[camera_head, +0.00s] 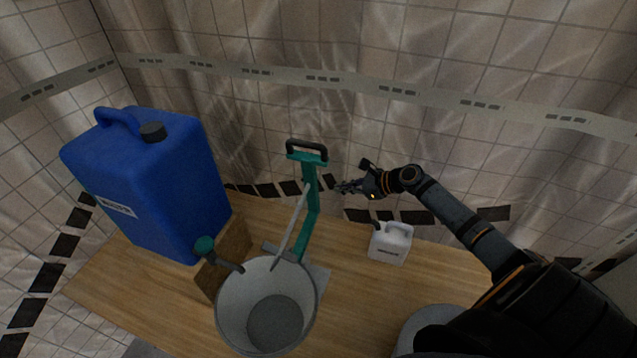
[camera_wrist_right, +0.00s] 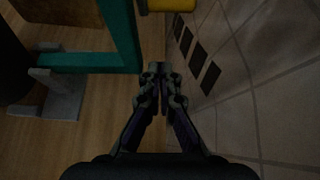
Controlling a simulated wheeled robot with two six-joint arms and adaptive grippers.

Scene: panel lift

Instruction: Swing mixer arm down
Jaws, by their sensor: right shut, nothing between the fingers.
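The mixer is a teal frame (camera_head: 312,205) behind the bucket, with a black handle (camera_head: 306,148) at its top. Its arm stands raised, and a grey rod (camera_head: 292,225) slants down from it toward the grey bucket (camera_head: 225,318). My right gripper (camera_head: 342,187) is shut and empty, a little right of the teal frame and below the handle, apart from it. In the right wrist view, the shut fingers (camera_wrist_right: 162,72) are beside the teal frame (camera_wrist_right: 120,35), which is left of them. My left gripper is not in view.
A large blue canister (camera_head: 150,185) stands on the wooden table (camera_head: 345,300) at left, beside a wooden block (camera_head: 232,250). A teal-knobbed lever (camera_head: 205,244) is near the bucket. A small white jug (camera_head: 389,244) stands below my right forearm. A tiled wall is close behind.

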